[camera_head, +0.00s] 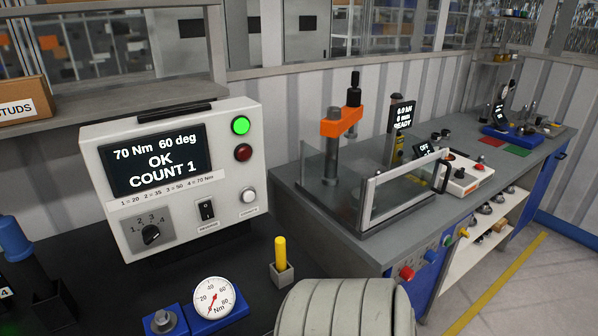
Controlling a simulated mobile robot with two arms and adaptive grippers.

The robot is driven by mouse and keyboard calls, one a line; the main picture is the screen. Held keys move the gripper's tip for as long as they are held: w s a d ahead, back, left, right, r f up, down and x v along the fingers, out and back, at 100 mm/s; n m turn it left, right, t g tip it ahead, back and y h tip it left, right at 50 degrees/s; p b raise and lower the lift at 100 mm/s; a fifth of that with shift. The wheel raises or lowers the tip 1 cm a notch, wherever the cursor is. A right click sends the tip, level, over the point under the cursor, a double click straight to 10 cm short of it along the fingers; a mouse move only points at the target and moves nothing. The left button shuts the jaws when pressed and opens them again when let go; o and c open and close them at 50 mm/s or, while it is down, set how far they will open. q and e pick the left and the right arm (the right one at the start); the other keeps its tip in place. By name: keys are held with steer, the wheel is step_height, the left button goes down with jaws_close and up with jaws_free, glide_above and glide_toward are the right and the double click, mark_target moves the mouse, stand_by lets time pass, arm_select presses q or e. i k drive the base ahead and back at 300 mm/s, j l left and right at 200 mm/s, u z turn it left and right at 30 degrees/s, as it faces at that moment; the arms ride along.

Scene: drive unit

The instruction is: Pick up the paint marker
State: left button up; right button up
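A yellow paint marker (280,253) stands upright in a small grey square holder (282,274) on the dark bench top. The holder is right of the round Nm dial gauge and below the right side of the white control box. The marker's lower end is hidden inside the holder. Neither my left nor my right gripper shows in the head view, and nothing touches the marker.
A white control box (118,216) reads "OK COUNT 1". The dial gauge (214,298) sits on a blue base. A grey ribbed rounded shape, which I cannot identify, fills the bottom centre close to the holder. An orange-headed press (340,128) stands on the right bench.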

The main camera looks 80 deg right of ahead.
mark_target(279, 242)
steer(key=z, duration=1.8)
steer(key=k+l, duration=0.05)
